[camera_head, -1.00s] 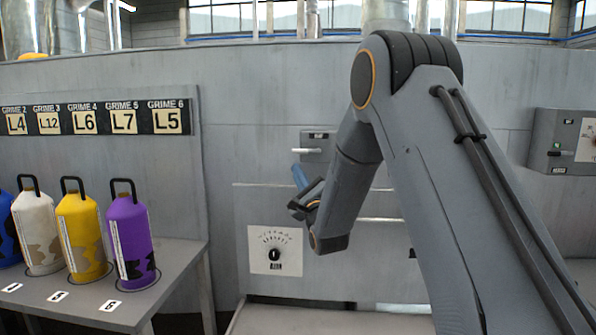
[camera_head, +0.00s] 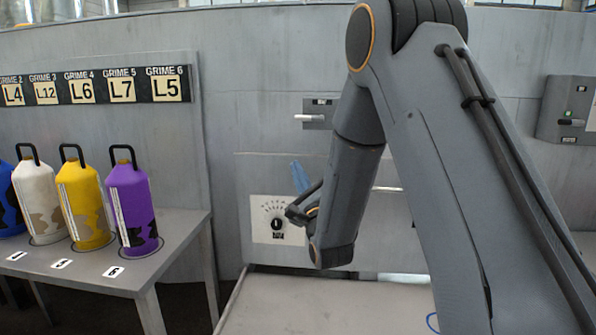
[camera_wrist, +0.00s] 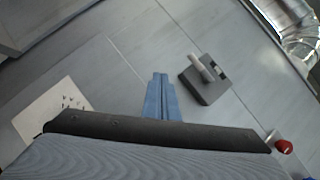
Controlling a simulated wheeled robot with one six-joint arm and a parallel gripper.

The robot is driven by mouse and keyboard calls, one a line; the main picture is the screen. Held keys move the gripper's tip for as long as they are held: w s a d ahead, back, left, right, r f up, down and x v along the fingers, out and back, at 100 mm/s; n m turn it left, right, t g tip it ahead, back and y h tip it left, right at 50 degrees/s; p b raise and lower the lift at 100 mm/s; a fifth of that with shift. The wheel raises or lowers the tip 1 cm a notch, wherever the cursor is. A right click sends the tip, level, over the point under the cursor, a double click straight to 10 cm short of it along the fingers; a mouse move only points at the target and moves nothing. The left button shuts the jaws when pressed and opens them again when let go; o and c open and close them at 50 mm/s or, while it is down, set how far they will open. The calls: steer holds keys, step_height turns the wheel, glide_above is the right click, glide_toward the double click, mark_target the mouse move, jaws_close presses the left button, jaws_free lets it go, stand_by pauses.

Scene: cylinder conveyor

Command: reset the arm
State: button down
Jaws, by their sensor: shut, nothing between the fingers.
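My gripper (camera_head: 299,176) shows in the head view at the end of my bent arm, in front of the grey wall panel. In the wrist view the blue fingers (camera_wrist: 161,97) lie side by side against the grey wall behind. The gripper is just above and right of the white dial plate (camera_head: 277,220) and below the small lever box (camera_head: 318,114). My forearm hides part of the wall panel.
Purple (camera_head: 131,205), yellow (camera_head: 84,203), white (camera_head: 37,200) and blue cylinders stand on a grey table (camera_head: 178,227) at left, under a label board (camera_head: 122,86). A switch box (camera_head: 567,110) is on the right wall. A flat grey surface (camera_head: 330,305) lies below my gripper.

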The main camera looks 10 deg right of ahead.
steer(key=s+d+f+n+g+h+p, duration=0.3)
steer(key=s+d+f+n+g, duration=0.2)
steer(key=s+f+n+g, duration=0.65)
steer(key=s+d+f+n+g+p, duration=0.1)
steer(key=s+n+g, duration=0.4)
steer(key=s, duration=0.8)
steer(key=s+d+f+n+g+h, duration=0.1)
steer(key=s+n+g, duration=0.5)
steer(key=s, duration=0.8)
steer(key=shift+s+d+f+n+p, duration=0.2)
steer(key=shift+d+f+n+p, duration=0.3)
steer(key=shift+f+n, duration=0.3)
steer(key=shift+d, duration=0.1)
